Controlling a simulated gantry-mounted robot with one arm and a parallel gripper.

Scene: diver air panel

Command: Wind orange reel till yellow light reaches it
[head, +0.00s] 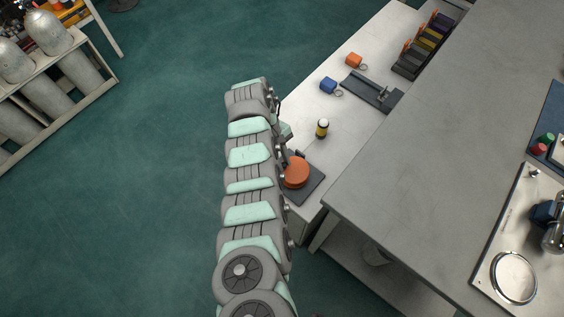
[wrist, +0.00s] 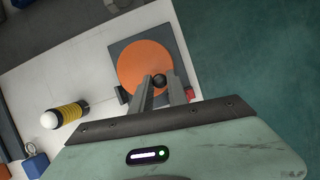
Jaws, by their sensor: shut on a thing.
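The orange reel (head: 296,173) is a round disc on a dark square base at the near end of the white bench. In the wrist view the reel (wrist: 141,65) shows its full face, with a dark round knob (wrist: 159,80) near its rim. My gripper (wrist: 160,84) has its two fingers on either side of that knob and is shut on it. In the head view my arm hides most of the gripper. A yellow light (head: 322,128), a small cylinder with a yellow band and a white end, is apart from the reel; it also shows in the wrist view (wrist: 65,115).
A blue tagged block (head: 328,85) and an orange one (head: 354,61) lie farther along the bench, beside a dark fixture (head: 372,92). A raised grey counter (head: 440,150) borders the bench on the right. Grey cylinders (head: 45,97) stand in a rack at left. Green floor is open between.

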